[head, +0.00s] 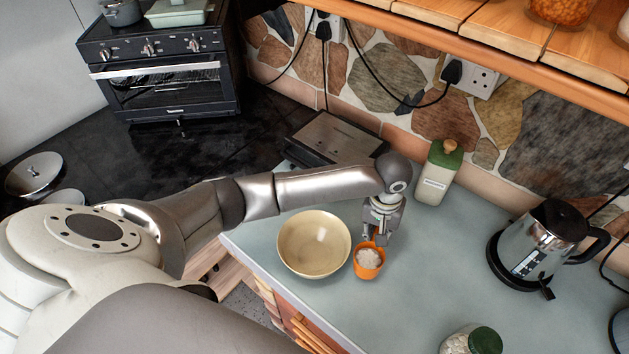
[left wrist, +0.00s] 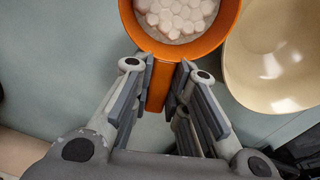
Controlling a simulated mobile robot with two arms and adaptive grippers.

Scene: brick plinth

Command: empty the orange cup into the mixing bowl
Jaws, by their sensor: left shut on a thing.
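The orange cup (head: 367,273) is upright and holds small white pieces, which show as rounded lumps in the left wrist view. My left gripper (head: 377,237) is at the cup's far side. In the left wrist view its fingers are shut on the cup's orange handle (left wrist: 158,88). I cannot tell whether the cup touches the counter or is just above it. The cream mixing bowl (head: 313,246) stands just left of the cup and looks empty; it also shows at the right of the left wrist view (left wrist: 280,60). My right gripper is not in view.
On the pale counter (head: 425,275) stand a green-and-white bottle (head: 437,172) behind the gripper, a kettle (head: 540,245) at right and a green-lidded jar (head: 472,341) in front. A metal box (head: 335,138) stands behind my arm. Counter right of the cup is clear.

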